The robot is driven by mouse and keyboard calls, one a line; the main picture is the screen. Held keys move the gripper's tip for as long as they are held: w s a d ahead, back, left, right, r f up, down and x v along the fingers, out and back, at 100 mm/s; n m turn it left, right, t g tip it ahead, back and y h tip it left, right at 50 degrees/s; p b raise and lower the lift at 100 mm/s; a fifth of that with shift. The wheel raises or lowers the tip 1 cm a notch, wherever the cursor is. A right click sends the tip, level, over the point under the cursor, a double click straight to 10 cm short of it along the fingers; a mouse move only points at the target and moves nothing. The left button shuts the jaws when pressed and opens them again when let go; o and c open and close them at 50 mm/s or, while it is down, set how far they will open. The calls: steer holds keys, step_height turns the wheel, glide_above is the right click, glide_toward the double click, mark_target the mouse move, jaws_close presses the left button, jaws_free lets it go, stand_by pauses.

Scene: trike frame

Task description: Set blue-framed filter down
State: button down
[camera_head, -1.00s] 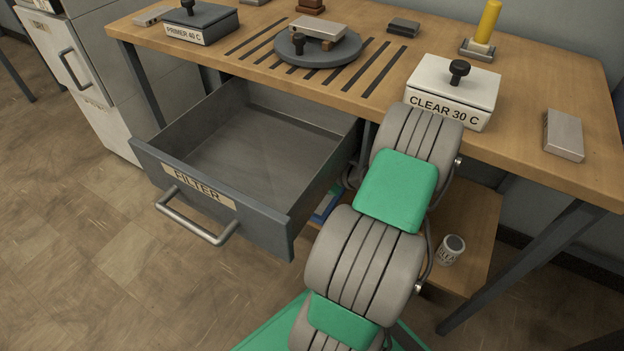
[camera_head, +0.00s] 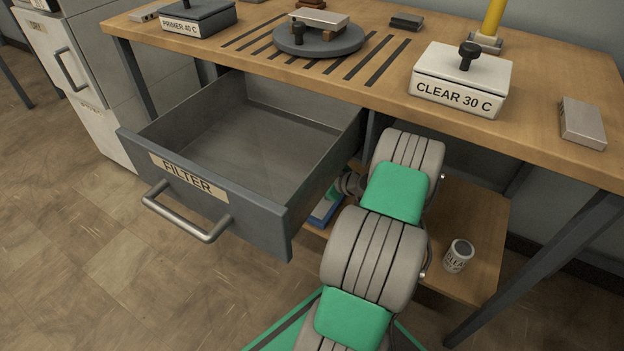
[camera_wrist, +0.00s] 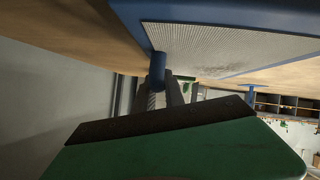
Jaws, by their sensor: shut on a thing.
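The blue-framed filter (camera_wrist: 235,48) fills the top of the wrist view, with a pale mesh face inside a blue frame. My gripper (camera_wrist: 160,82) is shut on the short blue handle that sticks out from it. In the head view a small part of the filter (camera_head: 324,212) shows blue and white beneath the open drawer, at the lower wooden shelf (camera_head: 485,225). The drawer and my arm hide the rest. I cannot tell whether the filter touches the shelf.
The open, empty grey drawer labelled FILTER (camera_head: 255,140) hangs just above and left of my arm. A small white can (camera_head: 458,256) stands on the lower shelf to the right. The bench top (camera_head: 560,75) above carries a white CLEAR 30 C box (camera_head: 460,85).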

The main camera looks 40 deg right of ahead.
steer(key=c, duration=1.4)
jaws_free()
steer(key=shift+r, duration=0.1)
steer(key=p+v, duration=0.5)
steer(key=v, duration=0.6)
steer(key=shift+w+r, duration=0.1)
steer(key=shift+s, duration=0.55)
